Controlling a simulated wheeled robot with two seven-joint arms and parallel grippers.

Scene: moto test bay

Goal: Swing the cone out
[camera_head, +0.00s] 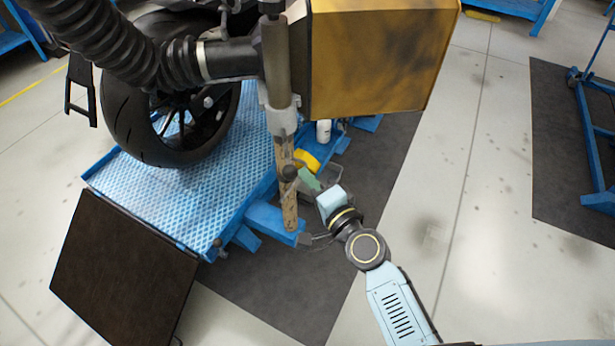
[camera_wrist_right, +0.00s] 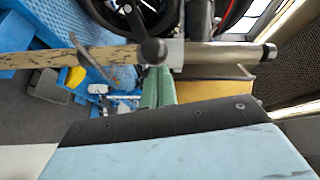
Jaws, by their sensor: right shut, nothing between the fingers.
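A ribbed black hose (camera_head: 105,50) runs into a dark nozzle (camera_head: 232,58), which looks like the cone. It sits beside the rear wheel and meets an upright post with a grey sleeve (camera_head: 277,60) and a worn wooden lower part (camera_head: 286,200). A round black knob (camera_head: 289,173) sticks out of the post; it also shows in the right wrist view (camera_wrist_right: 152,51). My right gripper (camera_head: 301,174) has green fingers, shut and empty, with tips close to the knob. In the right wrist view the fingers (camera_wrist_right: 157,72) reach the post; contact is unclear. My left gripper is out of view.
A large yellow-brown box (camera_head: 375,65) hangs beside the post. A motorcycle wheel (camera_head: 150,120) stands on a blue ribbed platform (camera_head: 165,205) with a dark ramp plate (camera_head: 120,275). A blue frame (camera_head: 598,130) stands at right. Floor between is clear.

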